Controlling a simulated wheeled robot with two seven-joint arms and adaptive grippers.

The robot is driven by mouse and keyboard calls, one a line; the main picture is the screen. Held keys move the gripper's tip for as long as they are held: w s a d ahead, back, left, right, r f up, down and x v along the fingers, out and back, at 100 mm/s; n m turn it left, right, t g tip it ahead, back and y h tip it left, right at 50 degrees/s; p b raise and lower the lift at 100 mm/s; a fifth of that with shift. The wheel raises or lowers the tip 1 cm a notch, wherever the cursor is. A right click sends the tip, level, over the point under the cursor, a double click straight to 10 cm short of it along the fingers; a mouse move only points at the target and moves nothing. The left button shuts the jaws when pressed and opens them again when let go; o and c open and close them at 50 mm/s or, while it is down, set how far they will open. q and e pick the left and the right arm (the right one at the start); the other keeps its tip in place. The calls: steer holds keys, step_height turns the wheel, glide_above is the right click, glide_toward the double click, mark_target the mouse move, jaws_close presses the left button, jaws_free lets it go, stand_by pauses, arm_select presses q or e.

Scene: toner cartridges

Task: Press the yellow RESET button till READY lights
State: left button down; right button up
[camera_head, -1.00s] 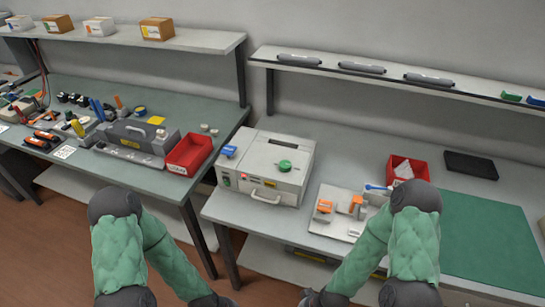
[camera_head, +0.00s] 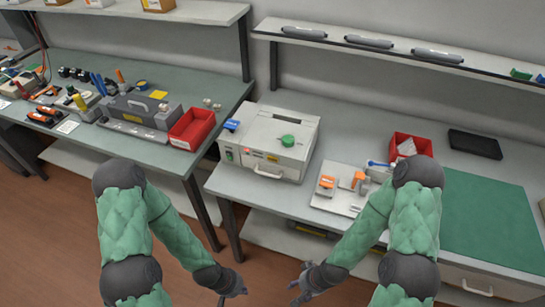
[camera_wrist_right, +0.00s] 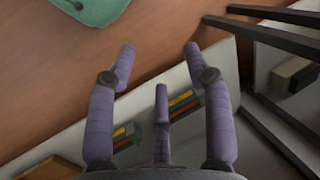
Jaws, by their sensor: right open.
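A white box-shaped machine (camera_head: 290,163) with a green knob (camera_head: 288,141) on top stands at the left end of the right bench. Its front has a green switch (camera_head: 229,155), a small red-orange light and a yellow-orange patch (camera_head: 272,158); the lettering is too small to read, so I cannot tell which is RESET or READY. My right gripper (camera_head: 299,287) is open and empty, low in front of the bench; its spread fingers show in the right wrist view (camera_wrist_right: 160,52). My left gripper (camera_head: 226,292) is left of it, also apart from the machine; its fingers are unclear.
A pale tray (camera_head: 338,203) with orange-topped parts, a red bin (camera_head: 424,146), a black tray (camera_head: 475,144) and a green mat (camera_head: 490,225) lie right of the machine. A second bench (camera_head: 215,93) with tools stands left, across a gap. A shelf (camera_head: 385,57) hangs behind.

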stand_by(0.4)
jaws_close()
stand_by(1.1)
